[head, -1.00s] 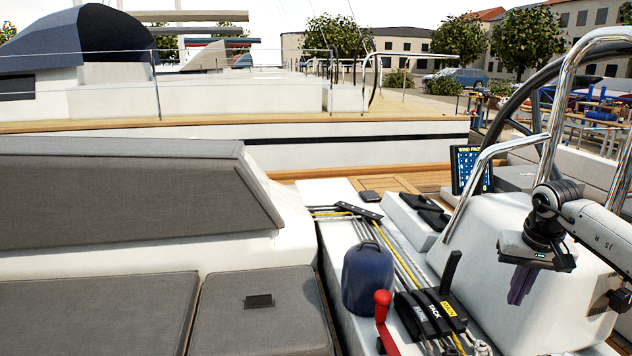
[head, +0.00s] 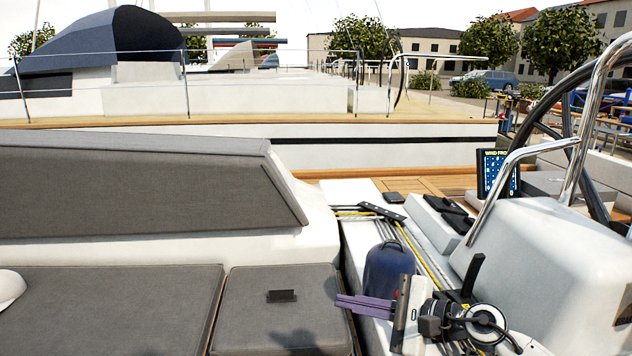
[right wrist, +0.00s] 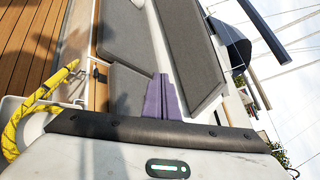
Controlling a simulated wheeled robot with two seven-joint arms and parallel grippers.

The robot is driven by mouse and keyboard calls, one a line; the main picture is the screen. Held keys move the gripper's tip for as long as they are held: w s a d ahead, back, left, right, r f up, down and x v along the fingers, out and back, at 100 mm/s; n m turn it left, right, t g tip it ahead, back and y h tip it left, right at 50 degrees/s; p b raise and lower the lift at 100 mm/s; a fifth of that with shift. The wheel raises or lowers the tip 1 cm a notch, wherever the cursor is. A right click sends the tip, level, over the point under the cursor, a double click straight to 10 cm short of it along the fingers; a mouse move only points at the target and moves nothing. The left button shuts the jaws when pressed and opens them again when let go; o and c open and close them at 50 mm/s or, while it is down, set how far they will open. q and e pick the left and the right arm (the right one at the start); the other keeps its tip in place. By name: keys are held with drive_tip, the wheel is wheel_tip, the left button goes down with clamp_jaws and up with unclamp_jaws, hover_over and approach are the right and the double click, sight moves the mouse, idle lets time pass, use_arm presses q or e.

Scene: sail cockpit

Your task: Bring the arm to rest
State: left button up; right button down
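My right gripper (head: 340,304) is at the lower right of the head view, low over the cockpit side by the blue rounded bag (head: 387,268). Its purple fingers point left and lie close together with nothing between them. In the right wrist view the purple fingers (right wrist: 160,97) also lie side by side, with grey cushions behind them. The gripper overlaps the bag's lower edge in the head view; I cannot tell whether they touch. It hides most of the red-handled lever behind it. My left gripper is not in view.
Grey seat cushions (head: 105,300) fill the lower left. The rope clutches and lines (head: 368,210), steel rail (head: 500,180), steering wheel (head: 528,150) and display (head: 497,174) crowd the right side. A yellow rope (right wrist: 28,112) shows at left in the wrist view.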

wheel_tip(320, 180, up, 6)
drive_tip(key=s+d+f+m+t+h, duration=0.1)
drive_tip(key=s+d+m+t+h, duration=0.15)
drive_tip(key=m+t, duration=1.25)
drive_tip(key=s+d+f+m+g+h, duration=0.4)
drive_tip(key=d+f+m+h, duration=0.1)
drive_tip(key=m, duration=0.8)
drive_tip(key=s+d+f+m+g+h, duration=0.35)
drive_tip(key=d+f+m+h, duration=0.2)
drive_tip(key=m, duration=0.65)
drive_tip(key=s+d+f+m+g, duration=0.1)
drive_tip(key=s+f+m+g, duration=0.35)
drive_tip(key=s, duration=0.45)
drive_tip(key=s+f+m+g, duration=0.4)
drive_tip(key=s+m, duration=0.2)
drive_tip(key=s, duration=0.3)
drive_tip(key=s+d+f+m+g, duration=0.1)
drive_tip(key=s+f+m+g, duration=0.35)
drive_tip(key=s, duration=0.45)
drive_tip(key=w+a+f+t+y, duration=0.1)
drive_tip(key=w+a+f+t, duration=0.1)
drive_tip(key=f, duration=0.4)
drive_tip(key=w+a+f+t+y, duration=0.1)
drive_tip(key=a+f+t, duration=0.2)
drive_tip(key=f, duration=0.3)
drive_tip(key=shift+w+t+y, duration=0.35)
drive_tip(key=shift+y, duration=0.05)
